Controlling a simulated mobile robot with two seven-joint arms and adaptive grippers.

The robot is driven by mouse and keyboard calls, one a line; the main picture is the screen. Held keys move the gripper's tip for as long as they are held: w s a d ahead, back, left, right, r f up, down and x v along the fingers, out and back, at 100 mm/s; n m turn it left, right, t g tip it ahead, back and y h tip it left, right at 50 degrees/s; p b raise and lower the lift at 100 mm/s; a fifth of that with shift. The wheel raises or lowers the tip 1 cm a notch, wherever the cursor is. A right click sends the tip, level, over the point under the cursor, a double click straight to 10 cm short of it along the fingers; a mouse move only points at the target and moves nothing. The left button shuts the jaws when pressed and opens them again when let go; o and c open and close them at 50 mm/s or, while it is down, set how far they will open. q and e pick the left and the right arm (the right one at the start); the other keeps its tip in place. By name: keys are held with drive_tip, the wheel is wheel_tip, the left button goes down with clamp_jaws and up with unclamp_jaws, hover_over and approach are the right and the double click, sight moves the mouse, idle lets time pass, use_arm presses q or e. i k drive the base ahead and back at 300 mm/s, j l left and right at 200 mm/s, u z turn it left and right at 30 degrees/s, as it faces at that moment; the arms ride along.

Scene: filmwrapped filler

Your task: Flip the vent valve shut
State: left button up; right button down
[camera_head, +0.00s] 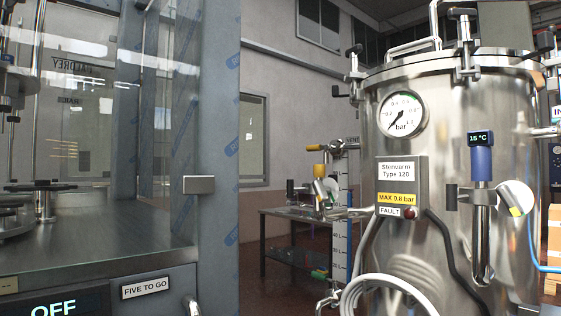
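The vent valve (337,148) is a small metal fitting on the left side of the steel tank (455,130). A small tag beside it seems to read VENT. Its yellow handle (315,147) sticks out to the left, about level. Whether that position is open or shut cannot be told from here. Neither of my grippers shows in the head view, and nothing touches the handle.
A pressure gauge (401,114) and a grey Stenvarm box (402,185) are on the tank front. A lower metal fitting (322,192) sits under the vent valve beside a scaled level tube (342,230). A glass-fronted machine (95,220) fills the left. A table (290,212) stands behind.

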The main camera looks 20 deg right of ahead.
sight(318, 147)
drive_tip(key=i+j+u, duration=0.1)
drive_tip(key=i+j, duration=0.15)
drive_tip(key=i, duration=0.15)
drive_tip(key=i+j+u, duration=0.1)
drive_tip(key=i+j, duration=0.15)
drive_tip(key=i, duration=0.2)
